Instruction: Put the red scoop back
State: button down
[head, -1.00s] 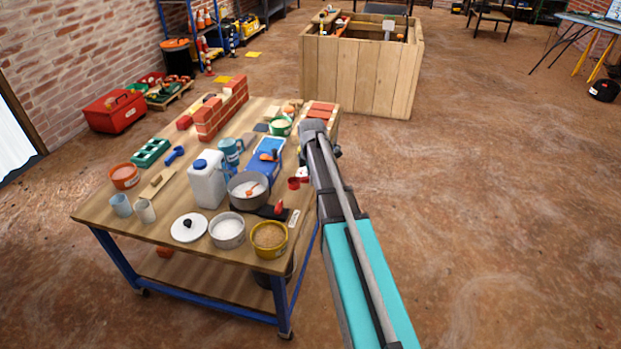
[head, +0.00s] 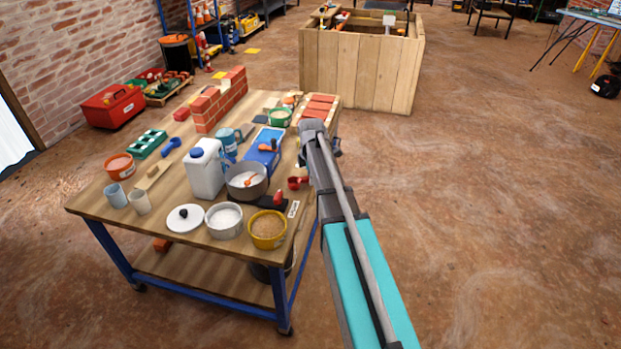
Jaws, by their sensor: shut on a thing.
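The red scoop (head: 296,183) shows in the head view just left of my arm, over the right side of the workbench. My gripper (head: 309,180) is mostly hidden behind my own arm link. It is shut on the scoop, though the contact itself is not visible. The scoop's height above the bench is hard to tell. A grey pot (head: 233,188) with white contents and a small orange-red thing inside is left of the scoop. A white label (head: 293,209) lies near the bench's right edge, below the scoop in the picture.
The workbench (head: 100,208) is crowded: a white jug (head: 205,172), a yellow tub (head: 268,241), a white tub (head: 223,229), a lid (head: 185,219), a brick wall (head: 212,108). A wooden crate (head: 360,75) stands behind.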

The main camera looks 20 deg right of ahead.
jog(key=shift+f+b, duration=0.4)
jog(key=shift+b, duration=0.05)
dwell(0.6)
jog(key=c, duration=0.5)
grip_release()
jog(key=o, duration=0.4)
jog(key=shift+r, duration=0.2)
jog(key=shift+r+p, duration=3.35)
jog(key=shift+p, duration=0.25)
